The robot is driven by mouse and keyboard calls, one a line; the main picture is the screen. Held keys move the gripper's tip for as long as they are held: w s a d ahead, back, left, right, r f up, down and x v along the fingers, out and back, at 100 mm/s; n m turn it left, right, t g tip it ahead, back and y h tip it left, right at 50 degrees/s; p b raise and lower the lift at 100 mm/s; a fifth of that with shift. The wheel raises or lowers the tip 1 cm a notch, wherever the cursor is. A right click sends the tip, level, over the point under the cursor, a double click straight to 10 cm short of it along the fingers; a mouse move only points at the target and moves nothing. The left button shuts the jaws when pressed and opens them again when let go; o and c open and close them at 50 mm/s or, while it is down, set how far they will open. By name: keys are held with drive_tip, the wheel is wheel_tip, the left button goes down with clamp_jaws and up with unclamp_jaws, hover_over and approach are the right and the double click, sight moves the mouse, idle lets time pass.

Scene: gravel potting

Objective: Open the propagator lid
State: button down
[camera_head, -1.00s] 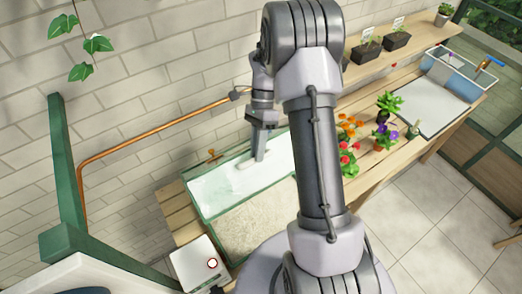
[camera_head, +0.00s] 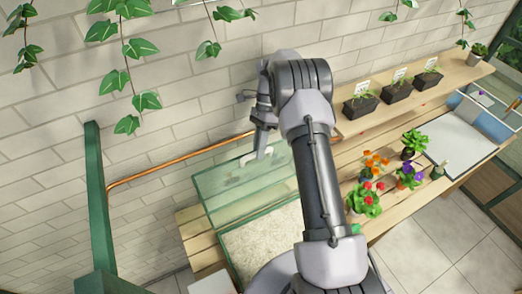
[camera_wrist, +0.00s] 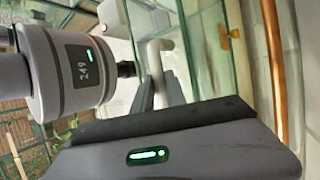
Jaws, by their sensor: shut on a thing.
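The propagator (camera_head: 229,262) stands on the wooden bench, a green-edged box with pale gravel (camera_head: 268,245) inside. Its clear glass lid (camera_head: 225,190) stands raised and tilted up at the back, toward the wall. A white bent handle (camera_head: 250,159) is on the lid. My gripper (camera_head: 263,150) is shut on this handle at the lid's upper part. In the wrist view, the dark fingers (camera_wrist: 160,92) sit around the white handle (camera_wrist: 157,55), with the glass lid (camera_wrist: 208,50) beside it. My arm hides the right part of the propagator.
A copper pipe (camera_head: 180,160) runs along the brick wall close behind the lid. Flowering plants (camera_head: 375,185) stand on the bench at right. Black seedling pots (camera_head: 360,105) sit on the shelf above. A green post (camera_head: 99,195) rises at left.

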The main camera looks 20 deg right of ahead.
drive_tip(key=shift+f, duration=0.1)
drive_tip(key=c, duration=1.3)
unclamp_jaws()
drive_tip(key=shift+c, duration=0.2)
drive_tip(key=shift+r, duration=0.2)
drive_tip(key=r, duration=0.1)
drive_tip(key=s+r, duration=0.1)
drive_tip(key=r, duration=0.1)
drive_tip(key=shift+a+r+b, duration=0.1)
drive_tip(key=shift+b, duration=0.3)
drive_tip(key=s+a+r+b, duration=0.1)
drive_tip(key=s+a+b, duration=0.1)
drive_tip(key=s, duration=1.2)
drive_tip(key=shift+s+a+r+b, duration=0.25)
drive_tip(key=shift+s+a+b, duration=0.05)
drive_tip(key=shift+a+b, duration=0.1)
